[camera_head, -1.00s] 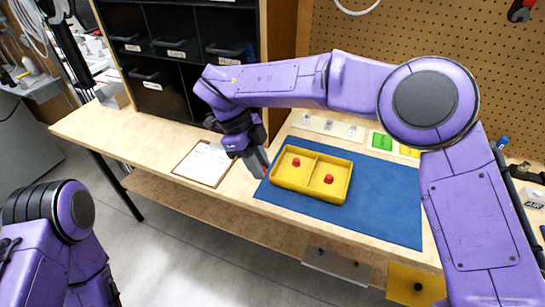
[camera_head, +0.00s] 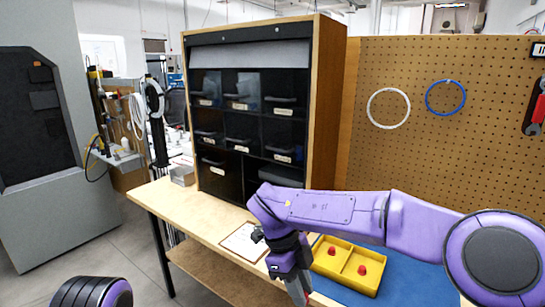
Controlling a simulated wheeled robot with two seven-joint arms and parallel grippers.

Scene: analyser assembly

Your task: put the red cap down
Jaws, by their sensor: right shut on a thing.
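My right gripper (camera_head: 298,290) points down at the front of the bench, to the left of the yellow tray. It is shut on a red cap, of which only a little red shows at the fingertips. The yellow two-compartment tray (camera_head: 345,281) sits on the blue mat (camera_head: 408,273). One red cap (camera_head: 332,251) is in its left compartment and another red cap (camera_head: 362,270) is in its right one. My left gripper is out of view.
A clipboard with paper (camera_head: 243,241) lies on the wooden bench (camera_head: 180,205) left of the gripper. A black drawer cabinet (camera_head: 250,130) stands behind. A pegboard (camera_head: 440,150) with hanging rings is at the back right.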

